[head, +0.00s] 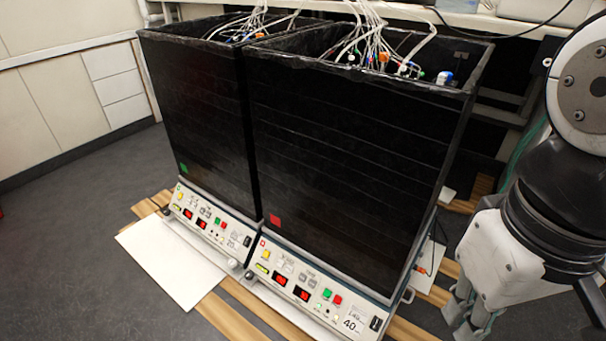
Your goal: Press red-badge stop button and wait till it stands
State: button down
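Two black box-shaped shaker bioreactors stand side by side. The right one (350,160) bears a red square badge (275,220) at its lower left. Its sloped control panel (318,283) has a red button (337,299) beside a green button (326,293), and two lit red displays (281,280). The left shaker (200,110) bears a green badge (183,168), with its own similar panel (213,216). My gripper (468,325) is at the lower right, to the right of the right panel and apart from it. Whether its fingers are open or shut is unclear.
Tubes and cables (375,40) rise from the open box tops. Wooden slats (235,318) and a white board (170,262) lie on the floor in front. A bench (470,20) stands behind. Grey floor (80,260) at left is free.

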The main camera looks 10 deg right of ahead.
aim_at(338, 299)
jog(key=k+l+u, duration=0.1)
jog(key=l, duration=0.35)
jog(key=k+l+u, duration=0.1)
jog(key=k+l, duration=0.15)
jog(key=l, duration=0.15)
jog(key=k+l, duration=0.15)
jog(key=l, duration=0.3)
jog(key=k+l+u, duration=0.15)
jog(key=l, duration=0.25)
jog(key=k, duration=0.05)
